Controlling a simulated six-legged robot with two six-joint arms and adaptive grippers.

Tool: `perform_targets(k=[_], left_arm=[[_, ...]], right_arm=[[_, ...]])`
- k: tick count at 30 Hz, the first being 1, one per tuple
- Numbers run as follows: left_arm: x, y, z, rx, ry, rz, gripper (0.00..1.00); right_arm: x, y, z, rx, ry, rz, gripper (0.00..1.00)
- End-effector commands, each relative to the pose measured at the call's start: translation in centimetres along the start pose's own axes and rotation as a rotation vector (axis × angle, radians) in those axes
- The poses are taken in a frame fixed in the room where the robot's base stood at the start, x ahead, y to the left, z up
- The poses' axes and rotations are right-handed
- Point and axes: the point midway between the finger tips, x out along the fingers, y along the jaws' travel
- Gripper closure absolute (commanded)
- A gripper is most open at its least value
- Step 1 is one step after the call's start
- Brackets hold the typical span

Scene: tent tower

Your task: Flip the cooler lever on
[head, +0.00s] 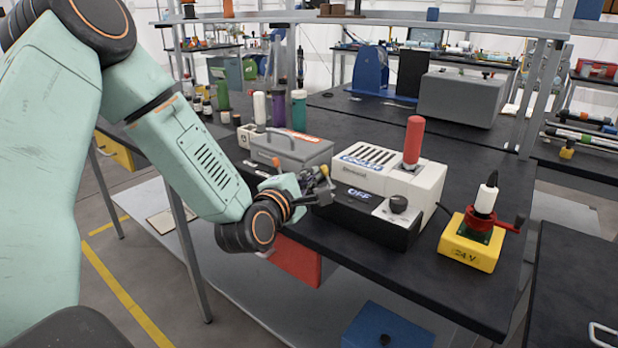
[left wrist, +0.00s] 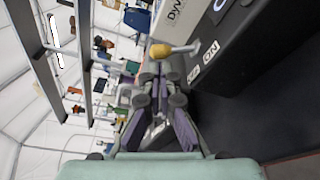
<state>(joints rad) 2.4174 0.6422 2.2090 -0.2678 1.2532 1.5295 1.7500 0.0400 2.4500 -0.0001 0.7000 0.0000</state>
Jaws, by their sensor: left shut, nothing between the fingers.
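The cooler (head: 420,180) is a white box with a black front, a vented top and a red cylinder standing on it. Its front shows the word OFF. Its lever, with a yellow-orange knob (left wrist: 160,51) on a metal shaft, sticks out from the black side beside a small ON label (left wrist: 210,52) in the left wrist view. In the head view the lever knob (head: 325,170) shows just by my fingers. My left gripper (head: 326,190) is shut and empty at the cooler's left end. In the left wrist view its fingertips (left wrist: 158,85) lie close to the lever; contact cannot be told.
A grey box (head: 290,150) stands left of the cooler, close behind my left gripper. A yellow 24 V base (head: 468,250) with a red crank stands to the right. Bottles and a large grey case (head: 460,98) are farther back. The black bench top is clear in front of the case.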

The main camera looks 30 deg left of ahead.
Motion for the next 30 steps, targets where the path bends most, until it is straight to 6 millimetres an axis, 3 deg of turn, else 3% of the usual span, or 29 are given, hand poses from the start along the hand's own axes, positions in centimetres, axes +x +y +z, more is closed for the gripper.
perform_targets(k=[19,30], left_arm=[[-0.1,0.1,0.6,0.137,-0.002,0.032,1.00],[-0.4,0.1,1.8,0.410,-0.003,0.093,1.00]], right_arm=[[0.6,0.0,0.0,0.000,0.000,0.000,0.27],[1.6,0.0,0.0,0.000,0.000,0.000,0.27]])
